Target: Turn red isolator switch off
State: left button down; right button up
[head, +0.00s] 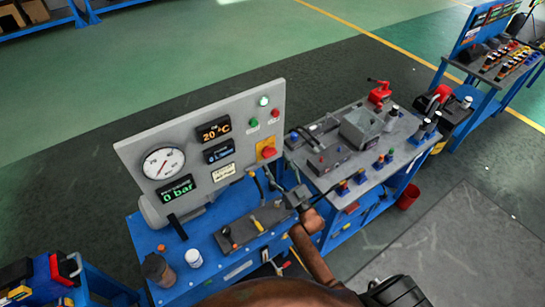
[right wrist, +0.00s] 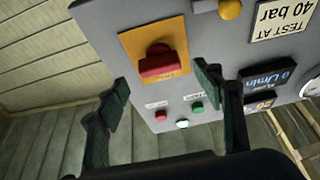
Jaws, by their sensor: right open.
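The red isolator switch (head: 268,152) is a red knob on a yellow plate at the right end of the grey upright panel. In the right wrist view, the red switch (right wrist: 157,64) shows large on its yellow plate, its grip bar lying roughly across the picture. My right gripper (head: 284,187) is below and in front of the switch in the head view. In the right wrist view, the right gripper (right wrist: 163,84) is open, with one dark finger on each side of the switch's line. The fingers appear apart from the knob. My left gripper is out of view.
Red and green buttons (right wrist: 197,107) and a white lamp (right wrist: 182,124) sit close to the switch. The panel (head: 136,150) also carries a gauge and displays. A second bench (head: 405,150) adjoins on the right.

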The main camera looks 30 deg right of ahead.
aim_at(269, 153)
jog(key=x, duration=0.3)
jog(key=shift+w, duration=0.4)
jog(key=shift+c, duration=0.5)
jog(key=c, duration=1.1)
jog(key=shift+o, duration=0.2)
